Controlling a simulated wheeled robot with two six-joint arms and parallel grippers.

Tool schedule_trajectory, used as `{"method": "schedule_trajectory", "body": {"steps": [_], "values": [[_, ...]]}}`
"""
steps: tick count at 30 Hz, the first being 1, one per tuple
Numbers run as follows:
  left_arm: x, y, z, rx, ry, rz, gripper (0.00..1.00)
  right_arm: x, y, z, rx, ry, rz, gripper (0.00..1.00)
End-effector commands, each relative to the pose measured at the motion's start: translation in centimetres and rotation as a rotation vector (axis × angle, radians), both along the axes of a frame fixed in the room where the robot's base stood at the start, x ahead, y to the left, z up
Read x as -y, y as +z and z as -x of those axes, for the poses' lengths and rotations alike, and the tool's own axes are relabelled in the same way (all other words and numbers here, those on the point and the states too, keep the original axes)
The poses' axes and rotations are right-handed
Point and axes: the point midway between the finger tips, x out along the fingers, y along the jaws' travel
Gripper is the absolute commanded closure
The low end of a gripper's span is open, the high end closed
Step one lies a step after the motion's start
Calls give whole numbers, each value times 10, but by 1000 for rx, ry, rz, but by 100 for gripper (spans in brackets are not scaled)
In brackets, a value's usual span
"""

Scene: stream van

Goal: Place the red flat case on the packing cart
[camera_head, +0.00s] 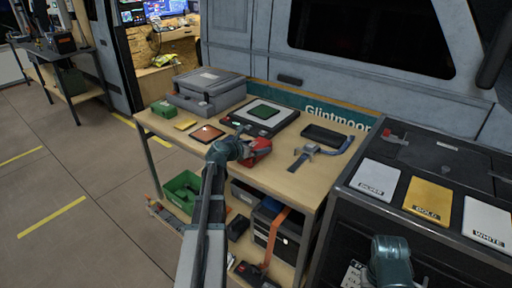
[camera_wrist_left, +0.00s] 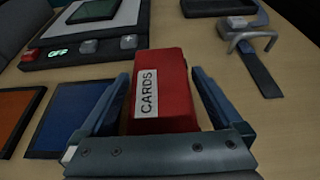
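The red flat case (camera_head: 257,148) lies on the wooden workbench (camera_head: 160,124). In the left wrist view the red case (camera_wrist_left: 165,88) has a white label reading CARDS. My left gripper (camera_head: 243,147) is at the case; in the wrist view its two fingers (camera_wrist_left: 160,95) stand open on either side of it, with a gap visible at the left finger. A dark cart (camera_head: 345,213) at the right, apparently the packing cart, carries silver (camera_head: 375,178), gold (camera_head: 428,199) and white (camera_head: 486,221) labelled pads. My right arm shows at the bottom right, its fingers out of view.
A grey hard case (camera_head: 207,91), a device with a green-lit display (camera_head: 260,117), a black tray (camera_head: 324,136) and a strap-like clamp (camera_head: 305,155) are on the bench near the red case. An orange square (camera_wrist_left: 17,117) and a blue square (camera_wrist_left: 72,118) lie left of the gripper.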

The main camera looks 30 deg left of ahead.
Motion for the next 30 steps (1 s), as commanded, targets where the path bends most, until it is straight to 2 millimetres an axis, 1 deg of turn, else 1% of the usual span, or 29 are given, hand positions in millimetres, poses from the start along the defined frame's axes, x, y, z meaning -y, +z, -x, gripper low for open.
{"method": "schedule_trajectory", "body": {"steps": [3,5,8,15,21,26,30], "values": [[0,4,0,0,0,0,0,0,4,0,0,0,0,100],[0,7,6,0,1,1,0,0,7,0,0,0,0,100],[-1,15,23,0,4,1,0,0,15,0,0,0,0,100],[-4,35,70,0,3,0,0,0,35,0,0,0,0,100],[-7,45,98,0,1,1,0,0,45,0,0,0,0,100],[-8,49,108,0,1,0,0,0,48,0,0,0,0,100],[-9,49,111,0,0,0,0,0,49,0,0,0,0,100]]}}
